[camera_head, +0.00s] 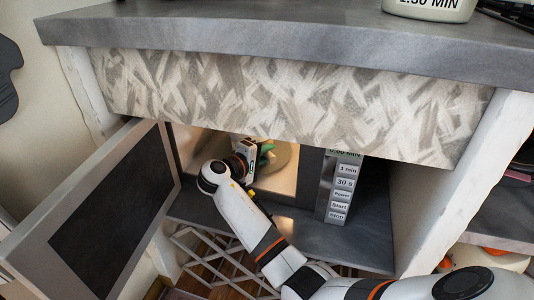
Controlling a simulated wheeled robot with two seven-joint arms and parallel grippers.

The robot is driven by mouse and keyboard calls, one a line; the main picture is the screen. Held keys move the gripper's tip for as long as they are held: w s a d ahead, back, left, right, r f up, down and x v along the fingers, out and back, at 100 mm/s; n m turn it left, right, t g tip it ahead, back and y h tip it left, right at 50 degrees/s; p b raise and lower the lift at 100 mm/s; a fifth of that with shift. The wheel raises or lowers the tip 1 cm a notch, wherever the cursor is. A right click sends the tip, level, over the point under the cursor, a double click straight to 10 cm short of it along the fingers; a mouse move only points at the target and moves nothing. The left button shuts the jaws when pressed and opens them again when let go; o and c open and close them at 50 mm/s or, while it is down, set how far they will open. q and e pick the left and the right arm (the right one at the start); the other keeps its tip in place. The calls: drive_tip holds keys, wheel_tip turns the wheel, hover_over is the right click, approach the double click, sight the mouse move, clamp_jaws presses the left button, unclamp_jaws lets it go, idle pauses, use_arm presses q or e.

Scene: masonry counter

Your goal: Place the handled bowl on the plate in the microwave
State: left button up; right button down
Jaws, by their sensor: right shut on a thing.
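The microwave (308,172) sits in a niche under the counter, with its door (108,212) swung open to the left. The plate (282,154) lies inside on the lit floor, partly hidden by my right gripper. My right gripper (257,155) is inside the microwave, over the plate's left part. It is shut on a small green thing (267,148), which appears to be the handled bowl. Most of the bowl is hidden by the gripper and the counter front, so I cannot tell whether it touches the plate. My left gripper is not in view.
The control panel (340,187) stands right of the opening. The patterned counter front (290,95) hangs low above it. A white container marked 1:30 MIN (432,8) stands on the grey countertop (240,30). A white lattice (215,262) is below.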

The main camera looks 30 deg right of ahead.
drive_tip(key=c, duration=1.3)
unclamp_jaws()
